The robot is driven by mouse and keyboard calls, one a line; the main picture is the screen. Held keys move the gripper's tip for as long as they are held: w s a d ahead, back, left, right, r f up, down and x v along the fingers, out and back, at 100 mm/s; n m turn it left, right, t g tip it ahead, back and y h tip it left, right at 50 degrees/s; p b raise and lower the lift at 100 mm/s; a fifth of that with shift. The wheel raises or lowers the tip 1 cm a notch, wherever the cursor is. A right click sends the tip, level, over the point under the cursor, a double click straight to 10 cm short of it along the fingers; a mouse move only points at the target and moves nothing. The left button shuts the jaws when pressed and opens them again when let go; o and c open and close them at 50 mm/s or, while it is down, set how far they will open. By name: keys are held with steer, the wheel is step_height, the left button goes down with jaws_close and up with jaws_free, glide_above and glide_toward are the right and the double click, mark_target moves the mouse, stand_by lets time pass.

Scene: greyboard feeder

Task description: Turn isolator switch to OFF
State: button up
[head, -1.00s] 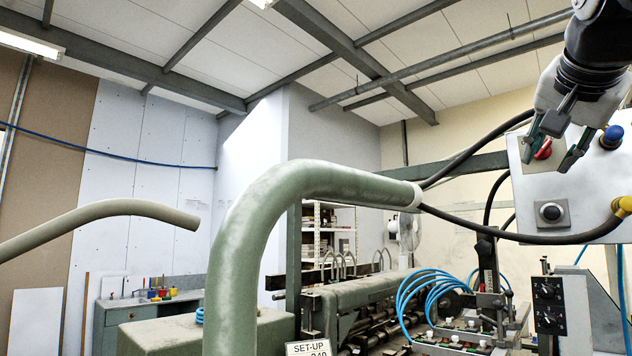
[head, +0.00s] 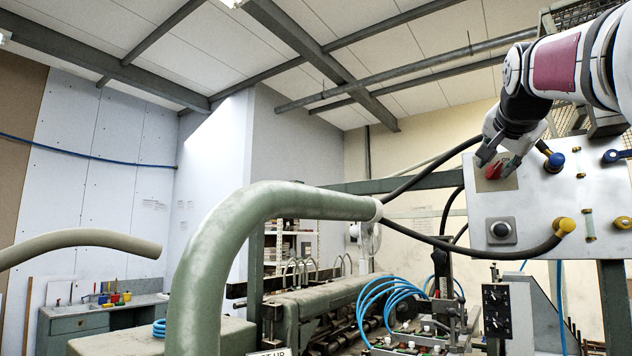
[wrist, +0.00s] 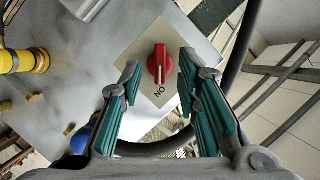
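The isolator switch is a red rotary knob (wrist: 160,65) on a pale square plate (wrist: 136,50) in the wrist view. Its white mark points toward the printed ON label. In the head view the red knob (head: 494,170) sits at the upper left of the grey panel (head: 535,215), partly covered by my gripper. My gripper (head: 497,163) is at the knob. In the wrist view its two green-padded fingers (wrist: 158,82) are spread on either side of the knob, with gaps showing on both sides. No contact is visible. An OFF label cannot be seen.
A blue fitting (head: 555,161) sits close to the right of the knob on the panel. A black push button (head: 501,230) and a yellow hose fitting (head: 564,226) are below. A thick green pipe (head: 270,205) crosses the foreground.

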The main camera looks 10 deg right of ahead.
mark_target(494, 171)
steer(key=shift+x, duration=1.3)
steer(key=shift+c, duration=0.2)
jaws_close()
steer(key=shift+f, duration=0.1)
